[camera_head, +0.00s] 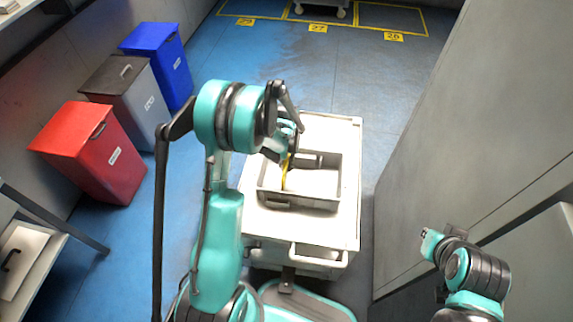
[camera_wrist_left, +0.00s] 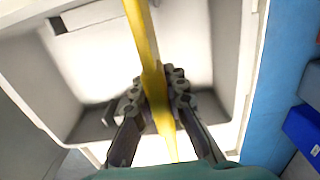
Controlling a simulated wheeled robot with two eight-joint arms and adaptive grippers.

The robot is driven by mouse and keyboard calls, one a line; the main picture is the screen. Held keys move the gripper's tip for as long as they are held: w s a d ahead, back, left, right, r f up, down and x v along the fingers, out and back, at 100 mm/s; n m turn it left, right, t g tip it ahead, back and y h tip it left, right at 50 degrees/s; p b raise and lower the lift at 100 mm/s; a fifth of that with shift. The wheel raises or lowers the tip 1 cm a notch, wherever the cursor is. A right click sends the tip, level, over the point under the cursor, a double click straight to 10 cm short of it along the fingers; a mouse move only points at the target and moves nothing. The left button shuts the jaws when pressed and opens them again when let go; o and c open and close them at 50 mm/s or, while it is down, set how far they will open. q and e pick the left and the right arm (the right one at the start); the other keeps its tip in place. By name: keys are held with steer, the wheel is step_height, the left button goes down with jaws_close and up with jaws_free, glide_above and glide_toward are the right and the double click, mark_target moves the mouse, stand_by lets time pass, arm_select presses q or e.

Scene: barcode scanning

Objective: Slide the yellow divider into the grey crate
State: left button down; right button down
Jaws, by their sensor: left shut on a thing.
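The grey crate (camera_head: 300,203) sits on top of a white cart in the head view, with its open side up. The yellow divider (camera_head: 286,174) shows as a thin strip at the crate's left part, mostly hidden by my left arm. My left gripper (camera_head: 290,153) is over the crate and shut on the divider. In the left wrist view, both fingers (camera_wrist_left: 163,92) pinch the yellow divider (camera_wrist_left: 143,35), and the crate (camera_wrist_left: 72,68) lies beyond it. The divider overlaps the crate's inside in this view; its depth is unclear.
The white cart (camera_head: 345,218) has a bare strip around the crate. Red (camera_head: 95,150), grey (camera_head: 128,100) and blue (camera_head: 163,65) bins stand at the left. A tall grey cabinet (camera_head: 440,130) stands to the right. Open blue floor lies behind the cart.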

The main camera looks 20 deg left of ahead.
arm_select(q)
steer(key=shift+f, duration=0.15)
steer(key=shift+f, duration=0.1)
steer(key=shift+f+b, duration=1)
steer(key=shift+b, duration=0.15)
steer(key=shift+f+b, duration=0.7)
steer(key=shift+f, duration=1.45)
steer(key=c, duration=1.5)
jaws_free()
steer(key=shift+o, duration=0.2)
